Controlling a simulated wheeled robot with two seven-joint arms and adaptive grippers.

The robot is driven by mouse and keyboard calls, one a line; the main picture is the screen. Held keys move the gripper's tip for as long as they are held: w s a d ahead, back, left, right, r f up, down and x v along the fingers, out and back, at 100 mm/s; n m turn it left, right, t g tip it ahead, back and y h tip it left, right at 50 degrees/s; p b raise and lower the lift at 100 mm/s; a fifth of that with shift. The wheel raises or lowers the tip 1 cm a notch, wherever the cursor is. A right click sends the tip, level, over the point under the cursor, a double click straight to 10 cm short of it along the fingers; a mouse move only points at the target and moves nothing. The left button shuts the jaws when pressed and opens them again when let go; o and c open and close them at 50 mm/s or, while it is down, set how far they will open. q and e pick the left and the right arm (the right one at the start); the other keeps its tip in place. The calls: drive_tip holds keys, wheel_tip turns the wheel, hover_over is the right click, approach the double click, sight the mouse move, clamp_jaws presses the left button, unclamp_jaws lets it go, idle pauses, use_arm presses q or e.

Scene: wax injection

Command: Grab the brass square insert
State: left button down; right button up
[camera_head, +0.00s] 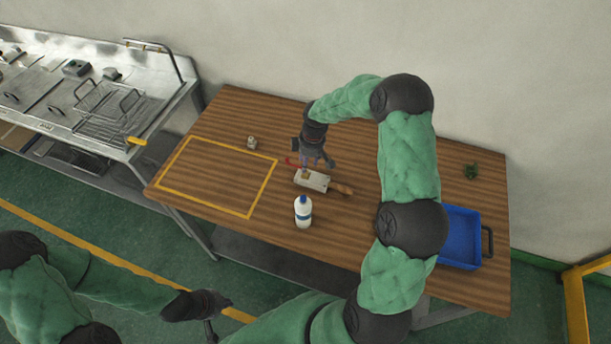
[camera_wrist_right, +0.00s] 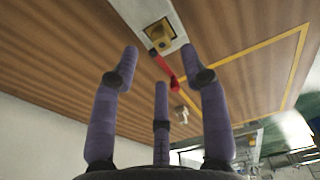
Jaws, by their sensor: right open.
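The brass square insert (camera_head: 306,175) sits on the left part of a flat silvery metal plate (camera_head: 318,182) on the wooden table. In the right wrist view, the insert (camera_wrist_right: 158,36) shows as a yellow block on the pale plate (camera_wrist_right: 140,10), beyond the fingertips. My right gripper (camera_head: 318,163) hangs just behind and above the plate.
A red object (camera_head: 292,162) lies next to the plate. A wooden handle (camera_head: 341,188) lies at its right. A white bottle (camera_head: 303,212) stands in front.

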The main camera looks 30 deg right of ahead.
sight(306, 175)
drive_tip(key=f, duration=0.5)
drive_tip(key=shift+a, duration=0.25)
clamp_jaws()
